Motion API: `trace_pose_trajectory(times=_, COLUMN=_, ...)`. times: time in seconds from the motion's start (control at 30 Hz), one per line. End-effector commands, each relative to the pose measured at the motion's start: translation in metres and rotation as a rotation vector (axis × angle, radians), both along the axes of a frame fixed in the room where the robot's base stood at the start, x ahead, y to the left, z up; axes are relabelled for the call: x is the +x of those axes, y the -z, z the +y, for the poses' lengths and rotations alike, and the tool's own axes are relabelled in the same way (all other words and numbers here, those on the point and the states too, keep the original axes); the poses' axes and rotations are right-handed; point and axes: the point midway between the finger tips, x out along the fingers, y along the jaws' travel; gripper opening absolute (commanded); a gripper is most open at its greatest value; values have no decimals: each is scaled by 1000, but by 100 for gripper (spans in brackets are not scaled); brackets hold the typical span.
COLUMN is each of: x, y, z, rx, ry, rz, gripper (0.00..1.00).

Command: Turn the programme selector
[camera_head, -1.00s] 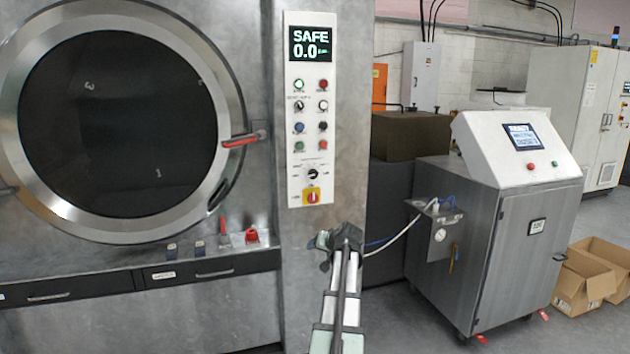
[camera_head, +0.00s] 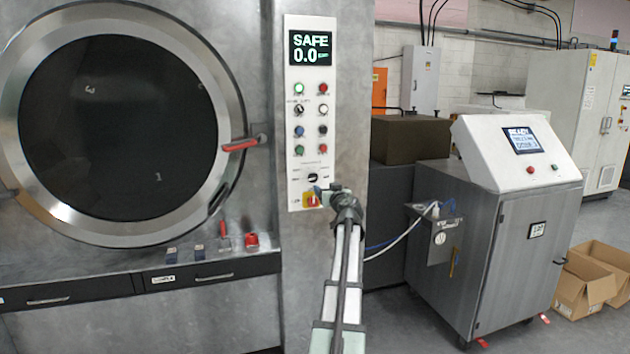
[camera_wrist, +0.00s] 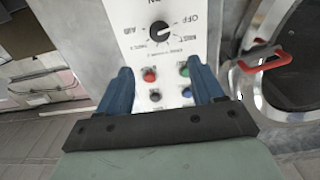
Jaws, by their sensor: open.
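The programme selector (camera_head: 312,178) is a black round knob low on the white control panel (camera_head: 291,100). In the wrist view, the selector (camera_wrist: 159,31) shows upside down, with OFF, AIR and other printed labels around it. My gripper (camera_head: 320,191) is just below and right of the selector in the head view, in front of the panel's lower edge. In the wrist view, the blue fingers of my gripper (camera_wrist: 158,66) are spread apart with nothing held between them. The selector shows beyond the fingertips, and no contact is visible.
A red-and-yellow switch (camera_head: 311,200) sits below the selector, partly behind my gripper. Red (camera_head: 323,149) and green (camera_head: 299,151) buttons are above it. A red door handle (camera_head: 240,145) juts out left of the panel. A grey cabinet (camera_head: 500,250) stands to the right.

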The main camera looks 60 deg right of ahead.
Motion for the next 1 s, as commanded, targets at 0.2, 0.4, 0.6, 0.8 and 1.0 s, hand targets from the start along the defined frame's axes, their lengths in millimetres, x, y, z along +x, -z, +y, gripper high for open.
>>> trace_pose_trajectory(times=0.2, x=11, y=0, z=-11, rx=0, ry=-1, rz=1, gripper=67)
trace_pose_trajectory(times=0.4, x=30, y=0, z=-32, rx=1, ry=-1, rz=1, gripper=67)
trace_pose_trajectory(times=0.6, x=55, y=0, z=-57, rx=2, ry=-2, rz=1, gripper=67)
trace_pose_trajectory(times=0.8, x=79, y=0, z=-81, rx=2, ry=-1, rz=1, gripper=67)
trace_pose_trajectory(times=1.0, x=95, y=0, z=-95, rx=1, ry=0, rz=1, gripper=67)
